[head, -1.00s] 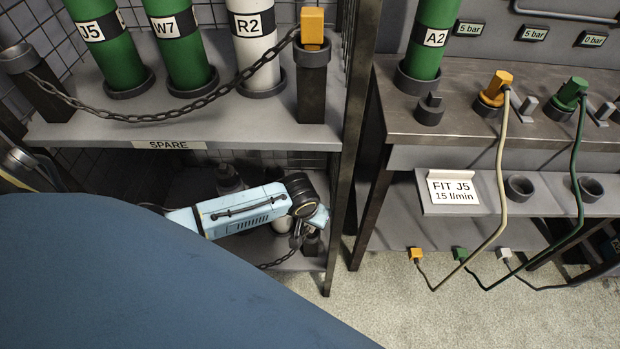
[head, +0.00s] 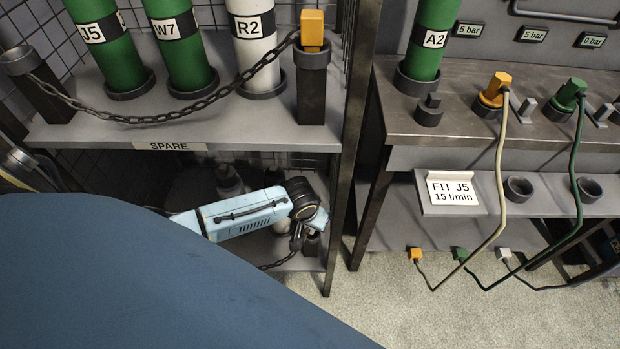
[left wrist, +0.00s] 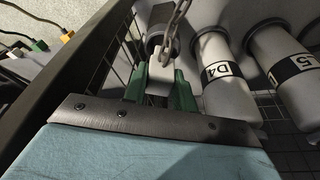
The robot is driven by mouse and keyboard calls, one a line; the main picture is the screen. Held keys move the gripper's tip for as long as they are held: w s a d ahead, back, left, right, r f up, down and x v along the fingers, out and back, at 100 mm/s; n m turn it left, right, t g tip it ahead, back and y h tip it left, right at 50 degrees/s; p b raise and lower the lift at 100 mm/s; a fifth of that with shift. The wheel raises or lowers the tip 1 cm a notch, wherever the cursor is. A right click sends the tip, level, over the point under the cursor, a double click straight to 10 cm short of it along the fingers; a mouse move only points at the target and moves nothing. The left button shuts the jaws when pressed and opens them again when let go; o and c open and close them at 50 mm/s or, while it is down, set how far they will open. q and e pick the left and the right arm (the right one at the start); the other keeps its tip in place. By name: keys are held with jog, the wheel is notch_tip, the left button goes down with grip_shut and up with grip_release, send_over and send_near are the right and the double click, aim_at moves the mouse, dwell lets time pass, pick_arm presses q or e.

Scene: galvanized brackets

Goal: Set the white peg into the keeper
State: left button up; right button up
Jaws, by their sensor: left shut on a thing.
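The white peg (left wrist: 160,72) is between the green fingers of my left gripper (left wrist: 160,92) in the left wrist view, with a chain (left wrist: 178,22) running up from it. The keeper (left wrist: 155,40), a dark grey round post, is just beyond the peg, which overlaps its edge in this view. I cannot tell whether they touch. In the head view my left gripper (head: 314,222) is low under the spare shelf, at its right side near a dark post (head: 312,243). The peg is not clear there. My right gripper is out of view.
The spare shelf (head: 240,135) is directly above my left arm, with a rack upright (head: 345,165) close to its right. A cylinder marked D4 (left wrist: 215,65) stands beside the keeper. An orange peg (head: 312,28) sits in the upper keeper (head: 312,90). A bench (head: 450,120) is at right.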

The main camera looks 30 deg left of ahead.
pick_arm(q)
jog(key=shift+f+b, duration=0.7)
jog(key=shift+f, duration=0.65)
jog(key=o, duration=1.1)
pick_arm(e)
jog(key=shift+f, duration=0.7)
pick_arm(q)
jog(key=shift+r, duration=0.1)
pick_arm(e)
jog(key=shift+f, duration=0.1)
pick_arm(q)
jog(key=shift+p+v, duration=3.7)
jog(key=shift+v, duration=2.9)
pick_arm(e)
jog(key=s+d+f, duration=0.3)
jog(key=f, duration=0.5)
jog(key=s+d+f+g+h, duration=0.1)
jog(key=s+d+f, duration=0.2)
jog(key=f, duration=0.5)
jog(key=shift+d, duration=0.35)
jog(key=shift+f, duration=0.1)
